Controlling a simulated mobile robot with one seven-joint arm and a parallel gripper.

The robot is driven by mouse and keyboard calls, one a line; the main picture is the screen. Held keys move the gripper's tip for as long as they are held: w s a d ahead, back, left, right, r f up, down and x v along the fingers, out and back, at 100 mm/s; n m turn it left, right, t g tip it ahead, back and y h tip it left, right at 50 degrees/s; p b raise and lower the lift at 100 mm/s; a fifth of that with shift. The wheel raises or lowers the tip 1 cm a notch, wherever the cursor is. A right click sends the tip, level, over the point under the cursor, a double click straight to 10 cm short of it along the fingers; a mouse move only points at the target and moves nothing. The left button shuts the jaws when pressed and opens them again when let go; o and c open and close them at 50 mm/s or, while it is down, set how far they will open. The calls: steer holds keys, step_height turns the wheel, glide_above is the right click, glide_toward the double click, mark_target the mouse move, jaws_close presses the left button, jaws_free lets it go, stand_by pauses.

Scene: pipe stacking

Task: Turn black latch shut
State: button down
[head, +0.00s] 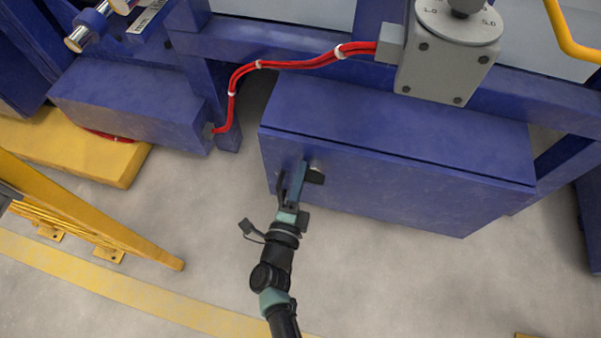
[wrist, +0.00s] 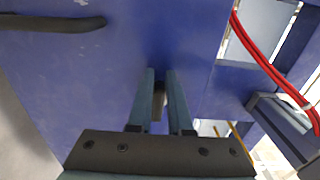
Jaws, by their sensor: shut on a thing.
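The black latch (head: 316,168) is a small dark piece with a grey top on the front face of the blue cabinet (head: 390,185), near its left end. My gripper (head: 300,172) reaches up to it at the cabinet face. In the wrist view my gripper's two blue-grey fingers (wrist: 160,88) are close together, with a small dark part of the latch (wrist: 158,92) between them. My gripper is shut on the latch. Its fingers hide much of it, so its exact turn angle cannot be told.
A dark rounded bar (wrist: 50,22) lies across the blue surface in the wrist view. Red cables (head: 300,63) run above the cabinet to a grey dial box (head: 447,55). A yellow frame (head: 95,215) stands at left. Grey floor (head: 400,280) in front is clear.

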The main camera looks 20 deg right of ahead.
steer(key=shift+s+d+f, duration=0.1)
steer(key=shift+s+d, duration=0.1)
steer(key=shift+d, duration=0.05)
steer(key=c, duration=0.9)
jaws_free()
steer(key=shift+o, duration=0.3)
steer(key=shift+w+a, duration=0.1)
steer(key=p+v, duration=0.3)
steer(key=v, duration=1)
steer(key=shift+p, duration=0.35)
